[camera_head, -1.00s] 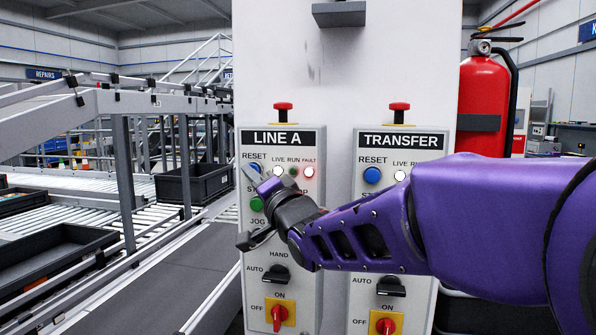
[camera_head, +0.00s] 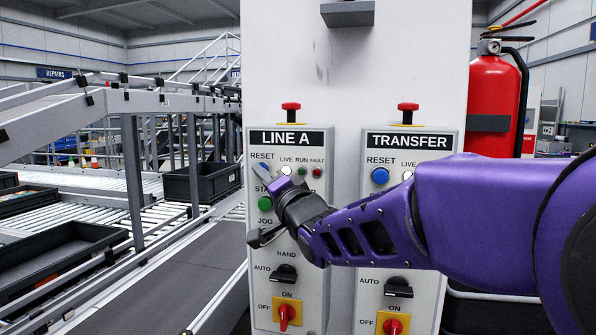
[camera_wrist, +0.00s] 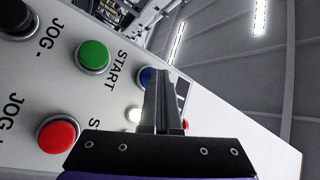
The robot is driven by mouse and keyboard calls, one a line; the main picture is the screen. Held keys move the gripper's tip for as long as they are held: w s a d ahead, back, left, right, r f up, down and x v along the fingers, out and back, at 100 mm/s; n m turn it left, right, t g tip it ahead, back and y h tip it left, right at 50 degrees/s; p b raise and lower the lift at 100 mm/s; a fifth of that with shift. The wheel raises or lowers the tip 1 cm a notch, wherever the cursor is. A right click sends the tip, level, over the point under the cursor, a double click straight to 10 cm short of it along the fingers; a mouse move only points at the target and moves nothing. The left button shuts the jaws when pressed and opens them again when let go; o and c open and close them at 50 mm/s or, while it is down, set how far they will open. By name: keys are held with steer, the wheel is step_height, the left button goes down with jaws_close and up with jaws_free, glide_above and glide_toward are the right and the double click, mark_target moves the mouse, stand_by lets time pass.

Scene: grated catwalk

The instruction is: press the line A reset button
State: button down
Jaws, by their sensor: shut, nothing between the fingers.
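The LINE A panel (camera_head: 310,240) is fixed to the left of a pale post. Its blue RESET button (camera_head: 265,167) sits under the RESET label, partly hidden by my fingers. In the wrist view the blue button (camera_wrist: 146,78) shows just beside and behind the fingertips. My gripper (camera_head: 262,171) is shut and empty, its tips over the button's area; I cannot tell whether they touch it. The shut fingers also show in the wrist view (camera_wrist: 166,83). The LINE A fault lamp (camera_head: 317,173) looks dark red.
The green START button (camera_head: 265,204) is just below the fingers; a red button (camera_wrist: 58,134) shows in the wrist view. The TRANSFER panel (camera_head: 440,255) is to the right, with its own blue button (camera_head: 380,177). A fire extinguisher (camera_head: 494,95) hangs at right; conveyors fill the left.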

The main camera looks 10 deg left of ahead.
stand_by(0.3)
steer(key=shift+s+b, duration=0.6)
steer(key=shift+s, duration=0.65)
steer(key=shift+a, duration=0.1)
steer(key=s+b, duration=0.2)
steer(key=s, duration=0.3)
steer(key=shift+a+r, duration=0.1)
steer(key=shift+a, duration=0.05)
steer(key=shift+w+r, duration=0.1)
